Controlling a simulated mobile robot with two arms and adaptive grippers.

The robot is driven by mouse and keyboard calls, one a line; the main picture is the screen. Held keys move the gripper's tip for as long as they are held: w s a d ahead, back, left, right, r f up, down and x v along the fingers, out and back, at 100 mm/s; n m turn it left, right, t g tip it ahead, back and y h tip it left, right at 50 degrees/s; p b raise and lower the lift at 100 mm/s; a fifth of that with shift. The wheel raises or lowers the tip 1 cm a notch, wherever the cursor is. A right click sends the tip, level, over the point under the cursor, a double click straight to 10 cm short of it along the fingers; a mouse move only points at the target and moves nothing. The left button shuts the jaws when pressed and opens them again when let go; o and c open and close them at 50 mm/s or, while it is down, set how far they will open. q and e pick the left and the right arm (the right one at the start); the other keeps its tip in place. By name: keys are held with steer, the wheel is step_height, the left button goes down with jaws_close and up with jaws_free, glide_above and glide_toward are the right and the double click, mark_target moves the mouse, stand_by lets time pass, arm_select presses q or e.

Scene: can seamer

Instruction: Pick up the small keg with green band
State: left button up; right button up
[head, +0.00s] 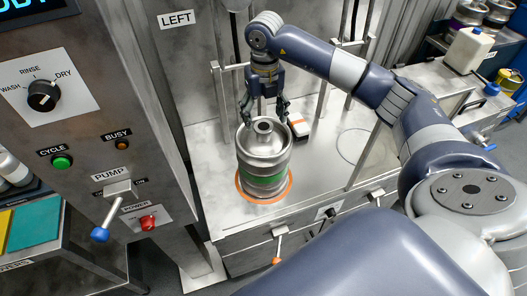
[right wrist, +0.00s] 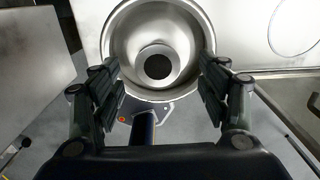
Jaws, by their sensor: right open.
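The small keg with a green band (head: 263,165) stands upright on the metal counter, inside an orange ring (head: 290,183). Its steel top with a round central neck fills the upper middle of the right wrist view (right wrist: 158,62). My right gripper (head: 265,116) is open above the keg's top, pointing down. In the right wrist view the fingers (right wrist: 160,88) are spread to either side of the keg's lower rim. I cannot tell whether they touch it. My left gripper is not in view.
Metal posts (head: 221,92) rise from the counter. A control panel (head: 93,150) stands at left, with a blue-tipped pump lever (head: 108,222). A white jug (head: 469,50) stands at the right. Counter right of the keg is bare.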

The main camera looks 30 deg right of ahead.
mark_target(263, 126)
step_height(263, 126, down, 4)
steer(key=shift+a+f+p, duration=0.15)
steer(key=shift+p, duration=0.85)
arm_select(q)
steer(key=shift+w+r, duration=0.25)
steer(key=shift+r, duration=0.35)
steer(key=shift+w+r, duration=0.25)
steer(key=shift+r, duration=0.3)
arm_select(e)
steer(key=shift+f, duration=0.3)
jaws_close()
steer(key=shift+w+r, duration=0.15)
